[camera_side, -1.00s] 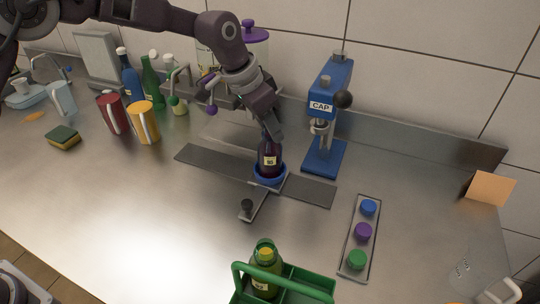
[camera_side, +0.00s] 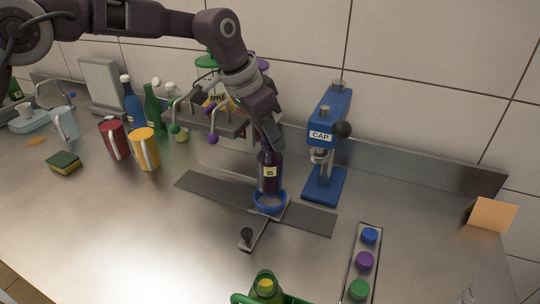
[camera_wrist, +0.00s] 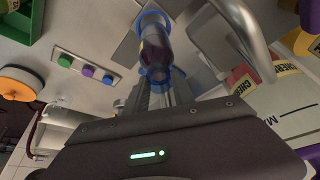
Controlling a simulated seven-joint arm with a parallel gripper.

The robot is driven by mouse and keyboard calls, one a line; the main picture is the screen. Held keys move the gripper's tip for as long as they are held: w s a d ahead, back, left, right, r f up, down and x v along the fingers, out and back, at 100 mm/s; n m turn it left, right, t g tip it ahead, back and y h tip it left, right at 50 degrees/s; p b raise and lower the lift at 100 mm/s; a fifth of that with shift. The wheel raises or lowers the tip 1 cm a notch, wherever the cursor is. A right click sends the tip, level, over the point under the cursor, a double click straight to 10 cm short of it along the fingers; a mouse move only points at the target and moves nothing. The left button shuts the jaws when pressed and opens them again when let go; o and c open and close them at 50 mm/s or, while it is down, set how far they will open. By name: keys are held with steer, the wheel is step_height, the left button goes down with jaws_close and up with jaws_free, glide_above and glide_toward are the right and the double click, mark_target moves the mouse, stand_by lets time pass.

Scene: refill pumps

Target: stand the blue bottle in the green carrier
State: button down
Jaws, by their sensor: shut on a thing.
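My gripper (camera_side: 268,143) is shut on a dark, purplish bottle (camera_side: 269,176) with a pale label. It hangs upright with its base just above or at the top of the blue ring holder (camera_side: 269,205); a small gap is hard to judge. In the wrist view my gripper (camera_wrist: 160,92) points at this bottle (camera_wrist: 156,52), with the blue ring around its far end. The green carrier (camera_side: 300,299) is at the bottom edge, mostly cut off, with a green bottle (camera_side: 265,287) in it. A blue bottle (camera_side: 132,104) stands at the back left.
A blue cap press (camera_side: 328,140) stands right of the ring. A tray holds blue, purple and green caps (camera_side: 365,260). Red (camera_side: 112,138) and yellow (camera_side: 145,148) mugs and a sponge (camera_side: 63,162) are left. Pumps (camera_side: 205,122) are behind. The front-left counter is clear.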

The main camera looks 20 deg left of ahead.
step_height(320, 180, up, 11)
stand_by(0.5)
